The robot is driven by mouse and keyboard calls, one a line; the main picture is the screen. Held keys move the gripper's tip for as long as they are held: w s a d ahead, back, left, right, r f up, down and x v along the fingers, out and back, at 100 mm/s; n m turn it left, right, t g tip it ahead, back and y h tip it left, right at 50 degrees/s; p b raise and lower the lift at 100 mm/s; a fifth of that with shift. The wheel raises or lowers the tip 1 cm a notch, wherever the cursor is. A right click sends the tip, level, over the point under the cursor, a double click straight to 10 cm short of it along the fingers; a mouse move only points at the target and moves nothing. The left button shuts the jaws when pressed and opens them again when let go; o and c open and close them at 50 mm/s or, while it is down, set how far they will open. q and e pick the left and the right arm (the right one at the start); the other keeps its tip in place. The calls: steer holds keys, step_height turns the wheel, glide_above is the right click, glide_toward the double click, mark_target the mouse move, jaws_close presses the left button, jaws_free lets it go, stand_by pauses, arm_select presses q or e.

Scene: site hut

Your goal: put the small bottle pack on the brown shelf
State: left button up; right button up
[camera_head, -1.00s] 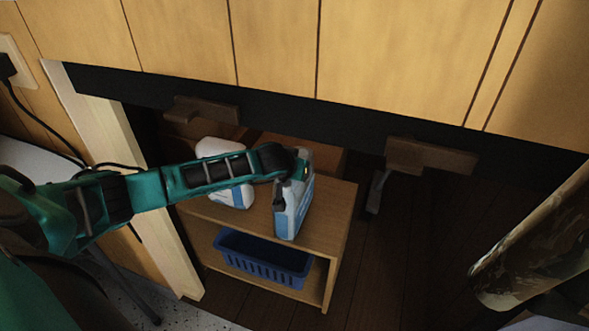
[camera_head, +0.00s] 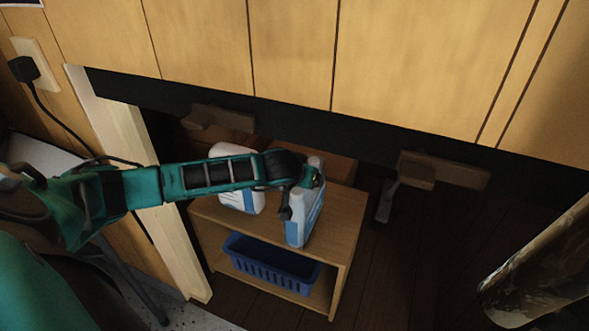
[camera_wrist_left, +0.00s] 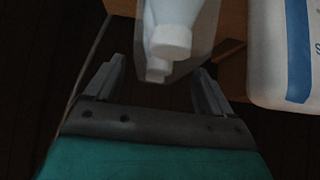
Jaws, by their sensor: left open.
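The small bottle pack (camera_head: 304,222), white and blue, stands on the top board of the brown shelf (camera_head: 334,236), near its front. In the left wrist view the pack (camera_wrist_left: 172,40) shows as white capped bottles in a grey wrap. My left gripper (camera_head: 291,207) is at the pack's upper part, which it partly hides. In the left wrist view the fingers of my left gripper (camera_wrist_left: 156,88) are wide apart, with the caps ahead and between them. I cannot tell whether a finger touches the pack. My right gripper is not in view.
A white jug with a blue label (camera_head: 241,192) stands on the shelf left of the pack. A blue basket (camera_head: 270,266) sits on the lower board. A wooden wall panel (camera_head: 400,60) overhangs the shelf. A patterned roll (camera_head: 540,270) is at the right. Dark floor is clear between.

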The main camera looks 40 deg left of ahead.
arm_select(q)
steer(key=p+v, duration=0.1)
steer(key=v, duration=0.8)
steer(key=shift+r+p, duration=0.3)
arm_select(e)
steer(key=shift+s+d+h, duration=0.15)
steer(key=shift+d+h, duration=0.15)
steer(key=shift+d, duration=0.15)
